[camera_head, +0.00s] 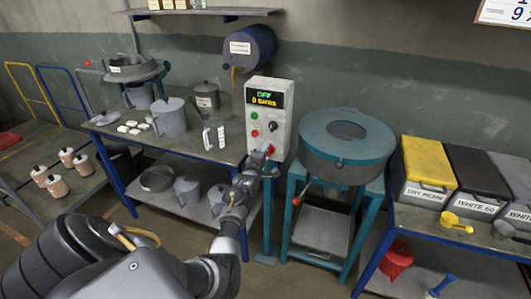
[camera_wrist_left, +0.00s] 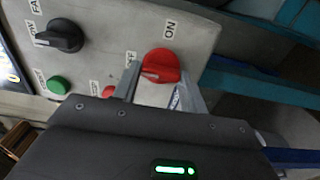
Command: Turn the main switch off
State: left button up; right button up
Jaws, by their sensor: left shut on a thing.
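The main switch is a red round knob (camera_wrist_left: 161,64) on the grey control box (camera_head: 278,100). ON is printed above it and OFF to its left in the left wrist view. My left gripper (camera_wrist_left: 158,78) has one finger on each side of the knob and is shut on it. In the head view my left gripper (camera_head: 262,158) reaches the lower front of the box and hides most of the knob. The box's display (camera_head: 266,97) shows green text that looks like OFF, with orange text below. My right gripper is in neither view.
A black knob (camera_wrist_left: 64,35) and a green button (camera_wrist_left: 58,85) sit on the same panel. A round teal machine (camera_head: 347,145) stands right of the box. A workbench (camera_head: 190,150) with jugs and cups is on the left. Lidded bins (camera_head: 428,160) are at right.

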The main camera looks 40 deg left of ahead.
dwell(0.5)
pick_arm(q)
jog(key=o, duration=1)
jog(key=shift+c, duration=0.2)
jog(key=v, duration=1)
jog(key=shift+s+b, duration=0.35)
jog(key=shift+b, duration=0.1)
jog(key=shift+d, duration=0.15)
